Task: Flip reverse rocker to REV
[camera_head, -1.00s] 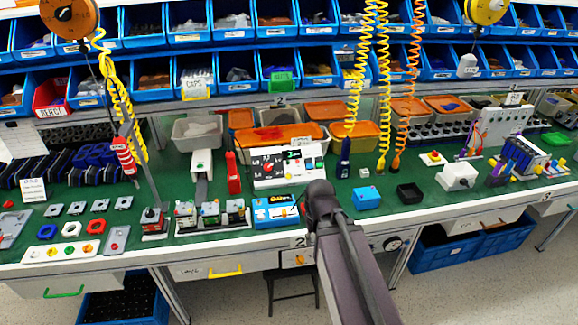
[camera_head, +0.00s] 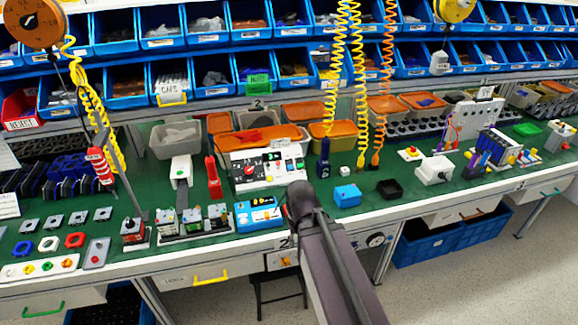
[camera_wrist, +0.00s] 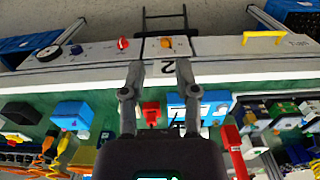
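A white control box (camera_head: 265,170) with a dark dial face, a small display and several buttons stands on the green bench top in the head view. A blue tester-like box (camera_head: 258,214) sits in front of it. I cannot make out which part is the reverse rocker or any REV mark. The bench's front panel carries a red knob (camera_wrist: 123,44) and an orange switch (camera_wrist: 166,43) in the wrist view, which looks upside down. My gripper (camera_wrist: 161,90) is open and empty, its two fingers apart over the bench's front edge. In the head view my arm hides the gripper.
Small blue (camera_head: 347,195) and black (camera_head: 390,189) boxes lie right of my arm. Coiled yellow and orange hoses (camera_head: 385,80) hang over the bench. Blue bins (camera_head: 270,30) line the back. A stool (camera_head: 277,290) stands under the bench.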

